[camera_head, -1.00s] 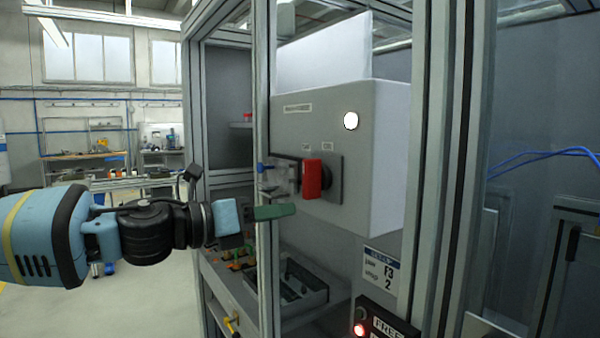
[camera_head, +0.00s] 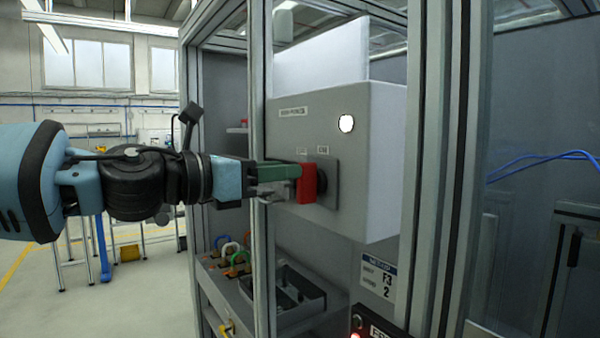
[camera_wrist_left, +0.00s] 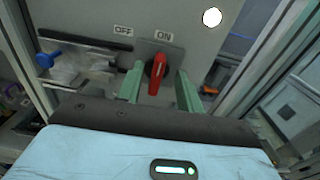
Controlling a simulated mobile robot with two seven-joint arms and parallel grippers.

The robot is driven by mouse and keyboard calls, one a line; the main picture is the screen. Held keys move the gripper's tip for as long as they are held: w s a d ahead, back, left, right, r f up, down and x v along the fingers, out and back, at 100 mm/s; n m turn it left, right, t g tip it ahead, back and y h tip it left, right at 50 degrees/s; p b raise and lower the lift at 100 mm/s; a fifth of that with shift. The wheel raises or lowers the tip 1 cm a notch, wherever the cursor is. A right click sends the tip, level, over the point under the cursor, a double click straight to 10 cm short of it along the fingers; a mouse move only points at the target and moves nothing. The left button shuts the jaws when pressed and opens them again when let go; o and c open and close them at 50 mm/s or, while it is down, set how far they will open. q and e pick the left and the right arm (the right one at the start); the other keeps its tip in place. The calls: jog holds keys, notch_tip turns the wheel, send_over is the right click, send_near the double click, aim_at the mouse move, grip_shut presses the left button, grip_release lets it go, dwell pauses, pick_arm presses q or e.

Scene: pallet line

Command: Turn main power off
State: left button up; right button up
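The red rotary power handle (camera_head: 308,184) is on a dark plate on the front of the grey power box (camera_head: 385,150). In the left wrist view the handle (camera_wrist_left: 157,72) stands nearly upright under the ON label (camera_wrist_left: 163,36); the OFF label (camera_wrist_left: 123,30) is to its left. My left gripper (camera_head: 288,178) is at the handle. In the wrist view its two green fingers are apart, one on each side of the handle, with visible gaps, so it looks open. In the head view the gripper partly hides the plate. My right gripper is not in view.
A grey frame post (camera_head: 264,90) stands close by my left gripper. A blue-knobbed clear piece (camera_wrist_left: 50,60) sits left of the handle. A round white lamp (camera_head: 346,124) is on the box. Below are several coloured padlocks (camera_head: 238,262) and a grey tray (camera_head: 316,302).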

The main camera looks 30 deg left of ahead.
aim_at(309, 183)
pick_arm(q)
jog(key=x, duration=0.4)
jog(key=shift+b, duration=0.3)
grip_shut()
